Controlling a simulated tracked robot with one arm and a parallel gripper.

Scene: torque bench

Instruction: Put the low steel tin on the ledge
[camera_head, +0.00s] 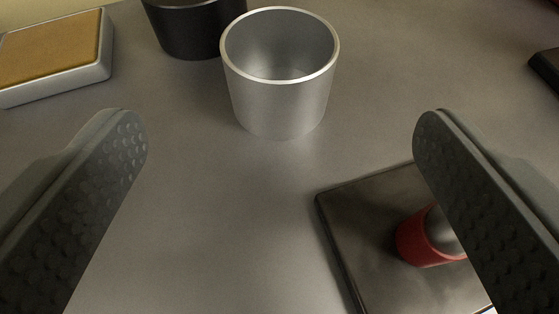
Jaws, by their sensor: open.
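A silvery, open-topped steel tin (278,98) stands upright on the grey bench top, at the upper middle of the view. It looks empty inside. My gripper (280,135) is open, with one dark, dimpled finger at the left and one at the right. The tin lies beyond the fingertips, between their lines, and neither finger touches it. I cannot tell for sure which thing is the ledge; a dark flat slab (350,215) with a raised edge lies at the lower right, partly hidden by the right finger.
A red cup-like piece (415,240) with a grey top sits on the slab. A black round container (190,30) stands close behind the tin at left. A pale box with a tan top (50,50) is at upper left. A dark object (546,66) shows at the right edge.

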